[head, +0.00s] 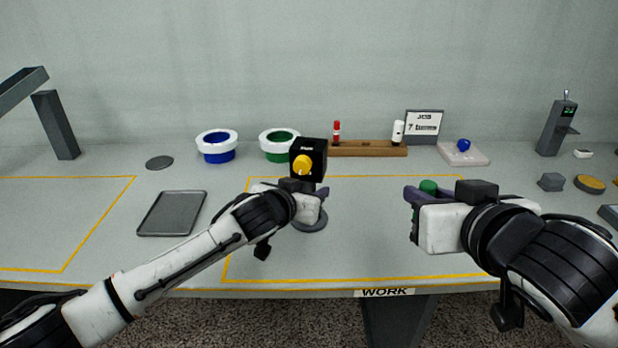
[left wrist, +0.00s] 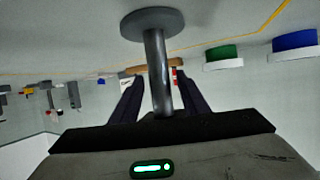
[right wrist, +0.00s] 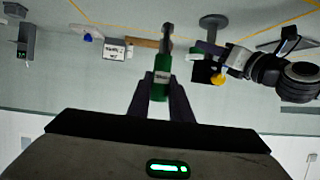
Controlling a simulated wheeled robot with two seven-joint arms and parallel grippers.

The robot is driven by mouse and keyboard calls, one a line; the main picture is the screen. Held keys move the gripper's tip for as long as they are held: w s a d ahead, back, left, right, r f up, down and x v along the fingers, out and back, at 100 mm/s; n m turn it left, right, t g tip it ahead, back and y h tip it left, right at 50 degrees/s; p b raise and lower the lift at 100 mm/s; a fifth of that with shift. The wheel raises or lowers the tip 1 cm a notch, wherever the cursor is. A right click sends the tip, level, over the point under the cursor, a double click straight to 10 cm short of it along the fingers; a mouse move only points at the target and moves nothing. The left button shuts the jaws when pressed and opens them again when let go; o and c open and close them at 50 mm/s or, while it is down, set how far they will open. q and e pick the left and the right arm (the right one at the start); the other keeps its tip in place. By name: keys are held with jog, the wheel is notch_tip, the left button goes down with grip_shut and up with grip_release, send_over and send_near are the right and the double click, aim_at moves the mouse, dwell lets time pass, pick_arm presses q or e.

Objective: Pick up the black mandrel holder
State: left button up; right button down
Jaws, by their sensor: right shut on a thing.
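The black mandrel holder (head: 315,147) is a black block with a yellow knob (head: 303,166) on a grey post and round base (head: 311,225), upright on the table. In the left wrist view, upside down, its post (left wrist: 158,70) stands between the fingers. My left gripper (head: 308,193) is open around the post, with gaps beside it. My right gripper (head: 428,192) is shut on a green-handled object with a grey metal end (right wrist: 160,85), held above the table. In the right wrist view the mandrel holder's black block (right wrist: 203,70) is beside my left gripper.
Behind stand a blue spool (head: 215,157), a green spool (head: 280,157) and a wooden rack (head: 366,149) with red and white pieces. A grey tray (head: 171,233) lies at left. A job sign (head: 424,124) and a pad with a blue knob (head: 466,159) are at back right.

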aim_at(309, 149)
pick_arm(q)
grip_shut()
jog(key=shift+r, duration=5.15)
pick_arm(e)
jog(key=shift+r, duration=0.25)
